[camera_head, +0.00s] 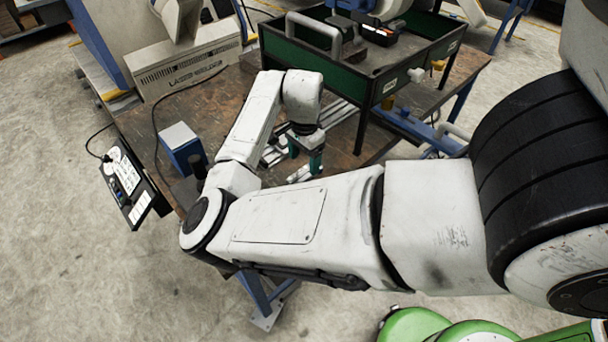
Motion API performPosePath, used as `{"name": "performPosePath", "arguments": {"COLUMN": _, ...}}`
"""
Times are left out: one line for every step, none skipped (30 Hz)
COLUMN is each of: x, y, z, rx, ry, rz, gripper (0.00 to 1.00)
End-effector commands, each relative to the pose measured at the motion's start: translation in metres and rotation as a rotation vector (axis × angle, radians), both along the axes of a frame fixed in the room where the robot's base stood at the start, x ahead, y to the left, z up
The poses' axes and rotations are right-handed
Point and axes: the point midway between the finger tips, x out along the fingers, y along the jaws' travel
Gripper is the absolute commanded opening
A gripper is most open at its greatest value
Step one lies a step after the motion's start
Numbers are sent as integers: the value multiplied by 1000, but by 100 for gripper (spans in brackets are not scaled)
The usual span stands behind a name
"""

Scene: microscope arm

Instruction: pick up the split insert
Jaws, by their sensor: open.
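My gripper (306,160) points down over the wooden table, with its two dark teal fingers apart. A small silver metal piece (299,174) lies on the table just below and left of the fingertips; it may be the split insert, but it is too small to tell. My forearm hides part of the table in front of it. More silver metal parts (272,156) lie just left of the fingers. I cannot tell whether the fingers touch anything.
A blue box with a white top (181,141) and a dark cylinder (197,165) stand left of my arm. A green-walled raised tray (345,84) stands behind the gripper on legs. A grey-white machine (180,68) is at the back left. The worn table (205,105) has bare room between them.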

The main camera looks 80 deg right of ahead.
Motion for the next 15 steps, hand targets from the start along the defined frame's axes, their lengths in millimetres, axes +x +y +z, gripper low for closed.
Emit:
{"name": "performPosePath", "arguments": {"x": 0, "y": 0, "z": -3, "rx": 1, "ry": 1, "rz": 1, "gripper": 72}}
{"name": "performPosePath", "arguments": {"x": 0, "y": 0, "z": -5, "rx": 1, "ry": 1, "rz": 1, "gripper": 72}}
{"name": "performPosePath", "arguments": {"x": 0, "y": -1, "z": -9, "rx": 2, "ry": 1, "rz": 2, "gripper": 72}}
{"name": "performPosePath", "arguments": {"x": 0, "y": -1, "z": -13, "rx": 2, "ry": 1, "rz": 2, "gripper": 72}}
{"name": "performPosePath", "arguments": {"x": 0, "y": -1, "z": -18, "rx": 2, "ry": 1, "rz": 2, "gripper": 72}}
{"name": "performPosePath", "arguments": {"x": 1, "y": -2, "z": -24, "rx": 2, "ry": 2, "rz": 3, "gripper": 72}}
{"name": "performPosePath", "arguments": {"x": 0, "y": -2, "z": -28, "rx": 2, "ry": 1, "rz": 2, "gripper": 72}}
{"name": "performPosePath", "arguments": {"x": 1, "y": -2, "z": -33, "rx": 3, "ry": 1, "rz": 2, "gripper": 72}}
{"name": "performPosePath", "arguments": {"x": 0, "y": -3, "z": -39, "rx": 1, "ry": 2, "rz": 2, "gripper": 72}}
{"name": "performPosePath", "arguments": {"x": 0, "y": -3, "z": -42, "rx": 1, "ry": 2, "rz": 1, "gripper": 72}}
{"name": "performPosePath", "arguments": {"x": 0, "y": -3, "z": -45, "rx": 1, "ry": 1, "rz": 1, "gripper": 72}}
{"name": "performPosePath", "arguments": {"x": 0, "y": -3, "z": -49, "rx": 1, "ry": 1, "rz": 1, "gripper": 72}}
{"name": "performPosePath", "arguments": {"x": 0, "y": -3, "z": -50, "rx": 1, "ry": 1, "rz": 1, "gripper": 72}}
{"name": "performPosePath", "arguments": {"x": 0, "y": -3, "z": -51, "rx": 0, "ry": 0, "rz": 0, "gripper": 72}}
{"name": "performPosePath", "arguments": {"x": 0, "y": -3, "z": -52, "rx": -1, "ry": 1, "rz": 0, "gripper": 72}}
